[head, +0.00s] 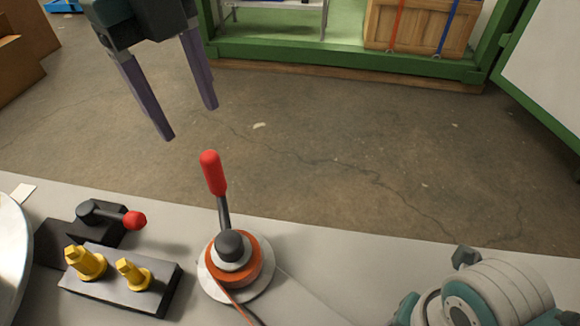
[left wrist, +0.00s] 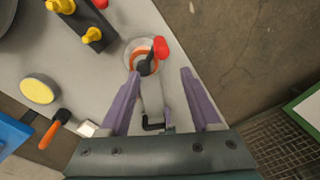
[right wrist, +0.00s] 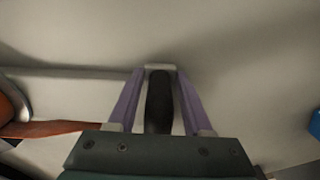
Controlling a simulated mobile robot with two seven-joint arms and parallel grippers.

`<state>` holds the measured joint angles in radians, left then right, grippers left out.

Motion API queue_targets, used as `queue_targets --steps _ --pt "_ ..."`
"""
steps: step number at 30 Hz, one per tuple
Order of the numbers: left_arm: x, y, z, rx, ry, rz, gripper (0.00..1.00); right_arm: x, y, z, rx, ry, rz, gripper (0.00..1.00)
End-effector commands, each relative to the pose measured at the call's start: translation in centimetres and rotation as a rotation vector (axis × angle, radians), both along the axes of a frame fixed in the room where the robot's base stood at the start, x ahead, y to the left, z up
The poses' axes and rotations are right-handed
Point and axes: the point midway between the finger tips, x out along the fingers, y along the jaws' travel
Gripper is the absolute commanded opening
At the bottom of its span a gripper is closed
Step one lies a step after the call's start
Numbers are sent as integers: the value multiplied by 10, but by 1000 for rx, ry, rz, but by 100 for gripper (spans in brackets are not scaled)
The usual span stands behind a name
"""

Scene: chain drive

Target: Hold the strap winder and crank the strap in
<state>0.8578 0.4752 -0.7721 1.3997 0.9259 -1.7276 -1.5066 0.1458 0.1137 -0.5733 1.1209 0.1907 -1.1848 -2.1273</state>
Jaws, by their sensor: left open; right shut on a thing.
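The strap winder (head: 248,284) sits on the grey bench, with an orange ring, a round pale base and a dark hub. Its crank with a red grip (head: 212,172) points up and away from the hub. An orange strap (head: 237,307) runs from it toward the bottom edge. My left gripper (head: 190,122) is open and empty, beyond the bench's far edge and apart from the red grip. In the left wrist view the red grip (left wrist: 161,48) lies beyond the fingertips. In the right wrist view my right gripper (right wrist: 160,70) is shut on a black handle (right wrist: 158,105).
Left of the winder, a dark block (head: 115,296) carries two yellow posts, and a red-knobbed lever (head: 133,220) stands behind it. The left wrist view also shows a yellow disc (left wrist: 39,90) and an orange-handled tool (left wrist: 48,136).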

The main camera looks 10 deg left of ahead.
Motion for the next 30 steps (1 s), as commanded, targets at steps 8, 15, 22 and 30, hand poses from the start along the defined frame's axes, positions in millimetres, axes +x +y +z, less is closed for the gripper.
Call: queue_targets --steps 8,15,22,30 --pt "-13 20 -5 -215 11 712 64 0 -1 0 -1 0 -3 0" --pt "-18 32 1 -332 42 1087 64 0 -1 0 0 -1 -3 0" --pt "-15 28 -12 -357 56 1161 64 1 -1 0 0 -1 -3 0" --pt "-2 10 -66 -354 57 1159 64 1 0 0 0 -1 -3 0"
